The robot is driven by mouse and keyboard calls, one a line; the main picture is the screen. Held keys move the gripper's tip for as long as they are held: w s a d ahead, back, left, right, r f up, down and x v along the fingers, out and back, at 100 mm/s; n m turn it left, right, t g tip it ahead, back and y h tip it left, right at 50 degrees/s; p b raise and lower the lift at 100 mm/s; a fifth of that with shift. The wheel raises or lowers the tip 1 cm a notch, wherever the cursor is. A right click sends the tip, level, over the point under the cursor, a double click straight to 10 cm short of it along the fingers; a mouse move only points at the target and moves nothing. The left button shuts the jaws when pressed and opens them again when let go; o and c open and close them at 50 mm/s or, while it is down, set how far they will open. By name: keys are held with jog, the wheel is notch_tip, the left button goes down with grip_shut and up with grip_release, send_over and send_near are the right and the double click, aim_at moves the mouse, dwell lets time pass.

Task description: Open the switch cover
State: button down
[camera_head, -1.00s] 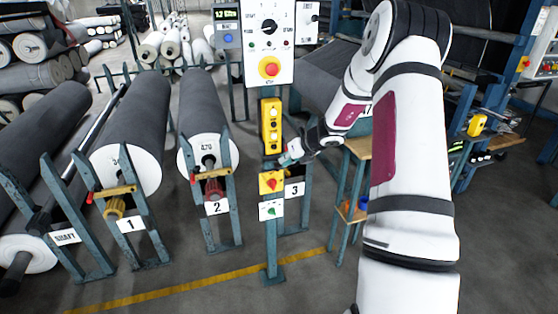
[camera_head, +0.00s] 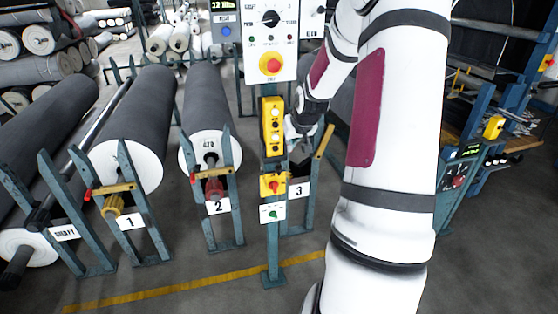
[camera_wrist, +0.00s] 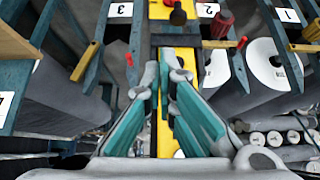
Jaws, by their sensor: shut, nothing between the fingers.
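A post carries a long yellow button box (camera_head: 272,127), with a small yellow box with a red switch (camera_head: 272,185) and a white box with a green switch (camera_head: 272,211) below it. I cannot tell which part is the switch cover. My gripper (camera_head: 293,132) is just right of the button box, partly hidden behind my arm. In the wrist view, which looks upside down, my gripper (camera_wrist: 165,76) has its teal fingers shut and empty in front of the yellow button box (camera_wrist: 177,60). Contact cannot be made out. The small yellow box (camera_wrist: 160,10) shows at the top edge.
A white panel (camera_head: 270,40) with a red stop button is above on the same post. Grey rolls (camera_head: 206,105) lie in blue stands to the left. A stand with a number 3 label (camera_head: 299,190) is close behind. Floor in front of the post is clear.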

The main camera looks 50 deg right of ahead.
jog(key=b, duration=0.1)
send_over(286, 174)
jog(key=w, duration=0.1)
jog(key=f, duration=0.5)
jog(key=d+f, duration=0.1)
jog(key=f, duration=0.2)
jog(key=shift+w, duration=0.1)
jog(key=f, duration=0.3)
jog(key=shift+s+a+f, duration=0.1)
jog(key=shift+s, duration=0.15)
jog(key=shift+f, duration=0.45)
jog(key=shift+s+a+f+p, duration=0.55)
jog(key=shift+s+f+p, duration=0.2)
jog(key=shift+s+f, duration=0.15)
jog(key=shift+f, duration=0.1)
